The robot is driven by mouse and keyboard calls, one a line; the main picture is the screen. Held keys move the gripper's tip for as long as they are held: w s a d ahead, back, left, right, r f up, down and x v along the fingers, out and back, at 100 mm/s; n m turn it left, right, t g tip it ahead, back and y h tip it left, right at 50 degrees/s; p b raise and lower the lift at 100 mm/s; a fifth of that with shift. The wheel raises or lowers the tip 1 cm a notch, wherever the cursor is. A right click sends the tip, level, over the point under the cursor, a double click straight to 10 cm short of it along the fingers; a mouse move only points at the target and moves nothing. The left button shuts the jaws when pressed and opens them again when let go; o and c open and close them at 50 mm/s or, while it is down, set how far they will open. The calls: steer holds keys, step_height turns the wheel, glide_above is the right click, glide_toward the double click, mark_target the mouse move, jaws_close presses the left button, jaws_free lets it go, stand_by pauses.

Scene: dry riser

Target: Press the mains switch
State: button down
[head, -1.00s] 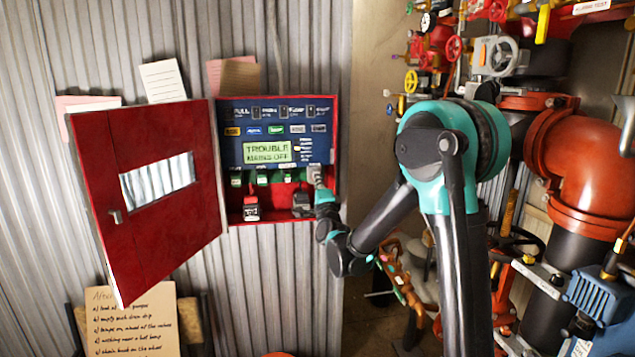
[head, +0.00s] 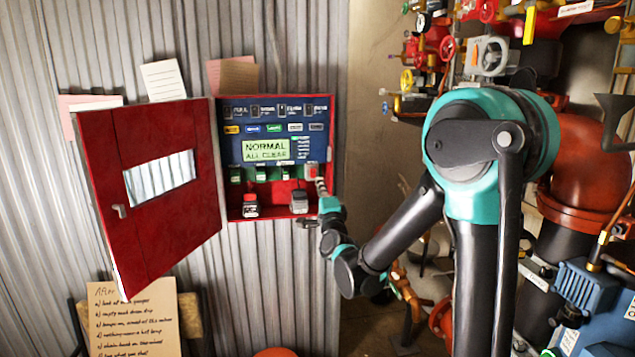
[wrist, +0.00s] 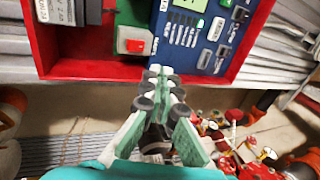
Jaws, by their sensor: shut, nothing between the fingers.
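The red alarm panel (head: 332,150) hangs on the corrugated wall with its door open to the left. Its green screen (head: 265,149) reads NORMAL, ALL CLEAR. In the wrist view the likely mains switch, a red rocker (wrist: 134,46) in a white frame on a green block, sits near the panel's lower edge. It also shows small in the head view (head: 311,170). My gripper (wrist: 160,80) is shut and empty, its tips just below and right of the rocker in the wrist view. In the head view my gripper (head: 321,187) is at the panel's lower right; contact cannot be told.
The red door (head: 150,220) stands open at left. A handwritten note (head: 133,320) hangs below. Pipes and valves (head: 590,170) crowd the right side.

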steer(key=s, duration=0.1)
steer(key=s+d, duration=0.1)
steer(key=s, duration=0.1)
steer(key=shift+s, duration=0.3)
steer(key=s+d+f+n+g+h, duration=0.2)
steer(key=s+d+f+n+g, duration=0.55)
steer(key=f, duration=0.45)
steer(key=s+d+f+n+g+h, duration=0.2)
steer(key=s+d+f+n+g, duration=0.35)
steer(key=s+d+f, duration=0.4)
steer(key=s+d+f+n+g+h, duration=0.1)
steer(key=s+d+f+g+h, duration=0.1)
steer(key=s+d+f, duration=0.6)
steer(key=shift+s+d+f+n+g, duration=0.25)
steer(key=shift+s+d+n+g, duration=0.15)
steer(key=shift+s+g, duration=0.65)
